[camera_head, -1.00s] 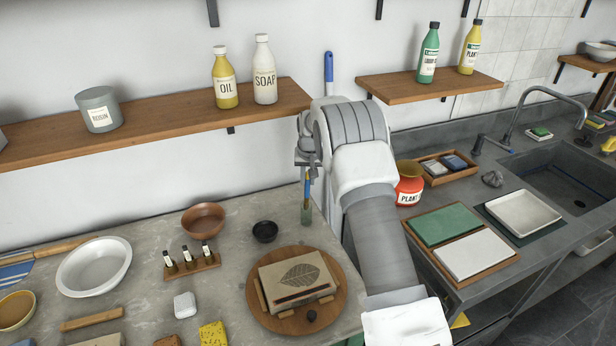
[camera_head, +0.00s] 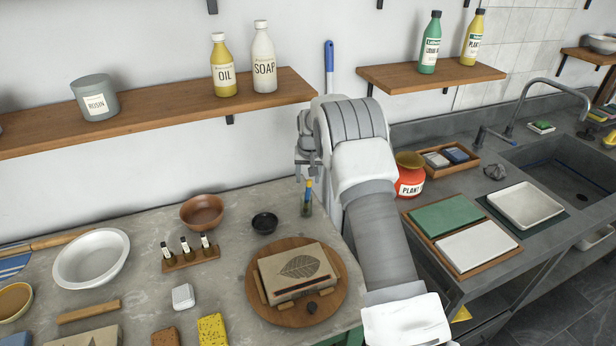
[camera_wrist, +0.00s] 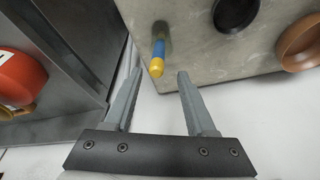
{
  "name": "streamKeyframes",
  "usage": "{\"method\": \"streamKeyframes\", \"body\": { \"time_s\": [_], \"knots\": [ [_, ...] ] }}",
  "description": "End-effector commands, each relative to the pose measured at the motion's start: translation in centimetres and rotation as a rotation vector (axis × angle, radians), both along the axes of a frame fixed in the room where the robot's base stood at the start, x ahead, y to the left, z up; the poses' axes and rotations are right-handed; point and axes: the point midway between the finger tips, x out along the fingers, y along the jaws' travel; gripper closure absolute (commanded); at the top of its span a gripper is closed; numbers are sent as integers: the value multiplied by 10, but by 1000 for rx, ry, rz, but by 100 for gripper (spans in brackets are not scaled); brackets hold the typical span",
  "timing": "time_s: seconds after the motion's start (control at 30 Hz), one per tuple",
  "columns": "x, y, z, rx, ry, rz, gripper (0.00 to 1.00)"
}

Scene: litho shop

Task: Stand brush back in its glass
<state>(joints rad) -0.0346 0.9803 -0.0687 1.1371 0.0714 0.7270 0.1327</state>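The brush (camera_head: 308,186) stands nearly upright in its small glass (camera_head: 306,208) at the back right of the grey counter. In the wrist view the brush (camera_wrist: 157,50) shows end-on, with a blue handle and a yellow end. The glass (camera_wrist: 161,28) is partly hidden behind it there. My gripper (camera_wrist: 160,73) is open and empty, its two fingers spread either side of the brush's yellow end without touching it. In the head view my gripper (camera_head: 307,172) is just above the brush, partly hidden by my arm.
A black bowl (camera_head: 264,223) and a copper bowl (camera_head: 202,212) stand left of the glass. A round wooden board (camera_head: 335,300) with a leaf-printed block is in front. A red jar (camera_head: 410,184) stands to the right. A shelf (camera_head: 165,109) hangs above the counter.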

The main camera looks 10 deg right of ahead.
Motion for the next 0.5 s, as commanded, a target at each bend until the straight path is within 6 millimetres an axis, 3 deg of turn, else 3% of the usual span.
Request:
{"method": "streamKeyframes", "body": {
  "time_s": [0.27, 0.5],
  "knots": [
    [-1, 0, 3, 0, 0, 0, 44],
    [-10, 0, 35, -1, -4, 0, 44]
  ]
}}
